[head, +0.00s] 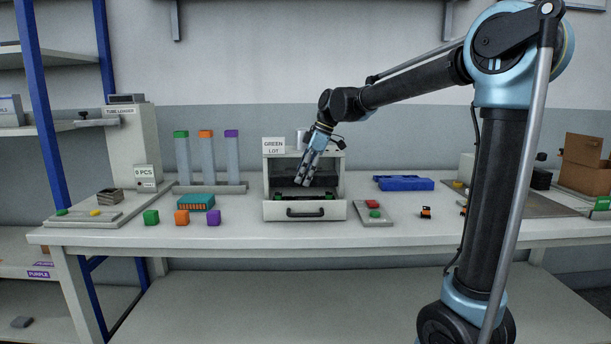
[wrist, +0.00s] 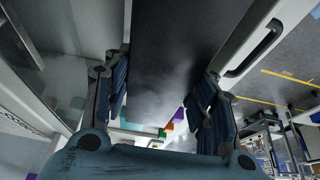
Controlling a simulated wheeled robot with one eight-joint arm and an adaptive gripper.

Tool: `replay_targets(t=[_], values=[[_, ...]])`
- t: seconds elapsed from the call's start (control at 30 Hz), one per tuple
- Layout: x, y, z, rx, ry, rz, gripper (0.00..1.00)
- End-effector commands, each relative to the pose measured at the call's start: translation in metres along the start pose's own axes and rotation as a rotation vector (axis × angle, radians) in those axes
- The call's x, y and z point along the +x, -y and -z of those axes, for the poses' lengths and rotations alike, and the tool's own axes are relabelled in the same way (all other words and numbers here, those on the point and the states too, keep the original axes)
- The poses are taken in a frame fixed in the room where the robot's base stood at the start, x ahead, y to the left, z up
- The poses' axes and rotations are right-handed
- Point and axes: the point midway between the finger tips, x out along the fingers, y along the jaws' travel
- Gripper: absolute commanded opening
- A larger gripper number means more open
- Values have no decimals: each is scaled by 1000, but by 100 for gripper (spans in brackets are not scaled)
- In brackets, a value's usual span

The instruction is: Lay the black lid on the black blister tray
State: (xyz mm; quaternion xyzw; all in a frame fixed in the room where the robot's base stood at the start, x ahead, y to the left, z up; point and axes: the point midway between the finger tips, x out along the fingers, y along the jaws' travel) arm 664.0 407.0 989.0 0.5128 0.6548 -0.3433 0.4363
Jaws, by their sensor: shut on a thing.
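My gripper (head: 303,180) reaches down into the open front of the white GREEN LOT housing (head: 305,210). In the wrist view, my gripper (wrist: 165,105) has its fingers on either side of a flat, dark panel, which looks like the black lid (wrist: 168,55), and is shut on it. In the head view, a dark shape beside the fingertips looks like the lid (head: 325,180). A dark strip with green bits low in the housing may be the black blister tray (head: 300,194). It is mostly hidden, and I cannot tell whether the lid touches it.
The housing has side walls and a front with a dark handle (head: 305,212). A red and green button box (head: 374,209) stands to its right.

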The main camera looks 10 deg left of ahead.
Motion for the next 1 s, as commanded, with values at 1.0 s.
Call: replay_targets(t=[1.0], values=[[45, -1, -20, 2, 0, -1, 28]])
